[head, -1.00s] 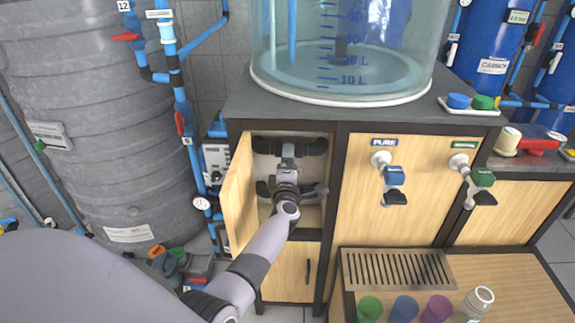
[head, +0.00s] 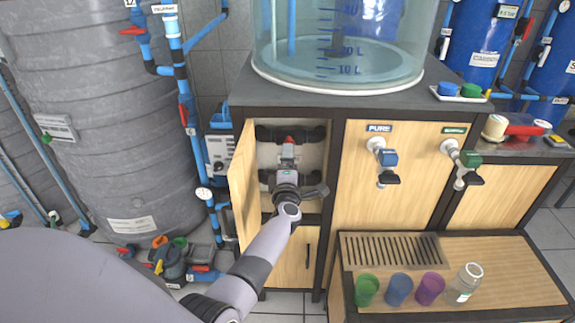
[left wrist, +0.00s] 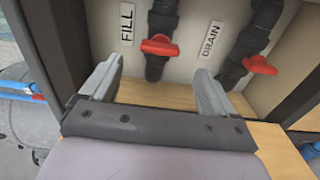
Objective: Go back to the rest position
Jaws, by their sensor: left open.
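My left arm reaches into the open cabinet under the tank. My left gripper (head: 288,166) is at the cabinet opening, open and empty. In the left wrist view its two fingers stand apart (left wrist: 158,72), with nothing between them. Ahead of them is the red handle of the FILL valve (left wrist: 159,46), apart from the fingers and lying across its dark pipe. The red DRAIN valve handle (left wrist: 260,65) is to the right. One red handle (head: 288,140) shows just beyond the gripper in the head view. My right gripper is out of view.
The wooden cabinet door (head: 243,185) stands open left of my arm. A large grey tank (head: 95,130) and blue pipes are farther left.

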